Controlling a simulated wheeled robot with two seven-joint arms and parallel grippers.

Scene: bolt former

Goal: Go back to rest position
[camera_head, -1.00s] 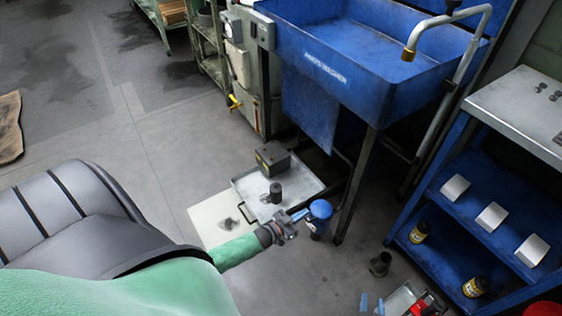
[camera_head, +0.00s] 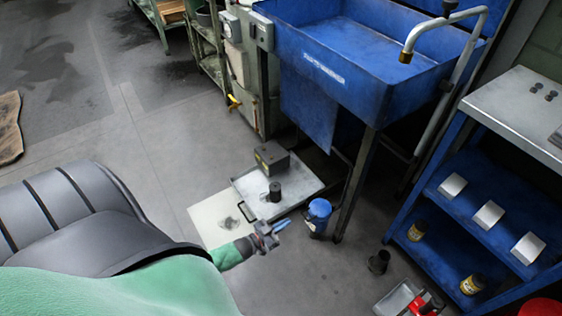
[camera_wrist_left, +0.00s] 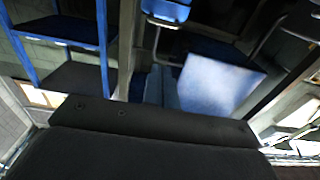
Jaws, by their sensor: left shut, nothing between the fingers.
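My left gripper (camera_head: 283,226) shows in the head view at the end of the green-sleeved arm. Its blue fingers are shut with nothing between them. A blue can (camera_head: 318,214) stands on the floor to the right of the fingertips, apart from them. In the left wrist view, a dark part of my own wrist fills the bottom, with blue and grey surfaces beyond it. My right gripper is not in view.
A metal tray (camera_head: 296,196) with a dark box (camera_head: 272,158) and a dark cylinder (camera_head: 275,191) lies beyond the gripper. The blue parts washer (camera_head: 350,62) stands behind, a blue shelf cart (camera_head: 455,222) at right. A dark cup (camera_head: 379,262) stands on the floor.

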